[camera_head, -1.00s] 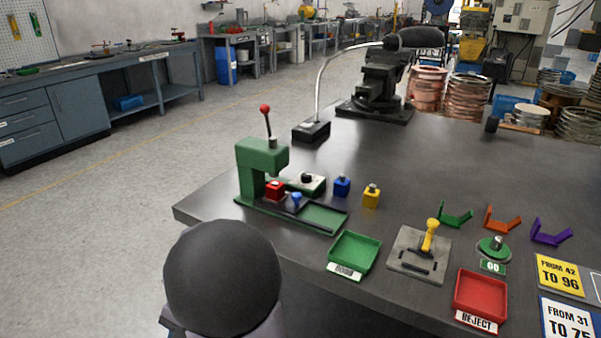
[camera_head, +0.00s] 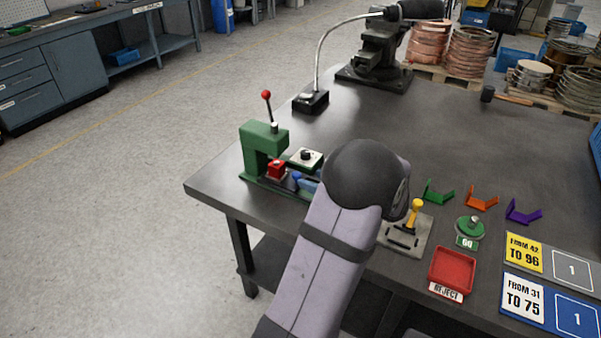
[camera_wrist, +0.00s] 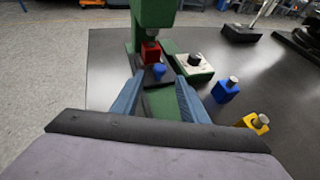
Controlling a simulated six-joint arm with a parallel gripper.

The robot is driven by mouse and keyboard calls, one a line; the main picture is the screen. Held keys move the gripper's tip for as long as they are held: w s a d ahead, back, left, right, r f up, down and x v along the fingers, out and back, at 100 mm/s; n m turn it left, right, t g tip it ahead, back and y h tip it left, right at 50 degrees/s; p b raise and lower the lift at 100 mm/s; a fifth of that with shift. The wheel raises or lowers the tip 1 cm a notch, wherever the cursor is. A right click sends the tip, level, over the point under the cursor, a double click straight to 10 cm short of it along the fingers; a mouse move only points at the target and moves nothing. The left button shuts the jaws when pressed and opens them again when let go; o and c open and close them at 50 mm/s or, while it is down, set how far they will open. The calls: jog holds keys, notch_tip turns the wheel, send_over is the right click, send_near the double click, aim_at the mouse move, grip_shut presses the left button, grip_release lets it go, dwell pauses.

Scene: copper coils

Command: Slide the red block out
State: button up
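The red block (camera_head: 276,169) sits in the green press (camera_head: 258,146), under its ram; it also shows in the wrist view (camera_wrist: 151,53). A small blue knob (camera_wrist: 158,70) stands just in front of the red block on a dark slide. My gripper (camera_wrist: 158,95) is open, with its two blue fingers apart on either side of the slide, short of the red block. Nothing is seen between the fingertips except the slide and knob beyond. In the head view my arm hides most of the gripper and the press's front end.
A blue block (camera_wrist: 225,91) and a yellow block (camera_wrist: 254,123) stand right of the press. A white-topped green box (camera_wrist: 194,66) is beside the red block. A red tray (camera_head: 452,270) and a lever plate (camera_head: 405,232) lie to the right.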

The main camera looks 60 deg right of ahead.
aim_at(297, 174)
jog(key=shift+p+x, duration=0.4)
jog(key=shift+x, duration=3.3)
jog(key=shift+r, duration=0.1)
grip_shut()
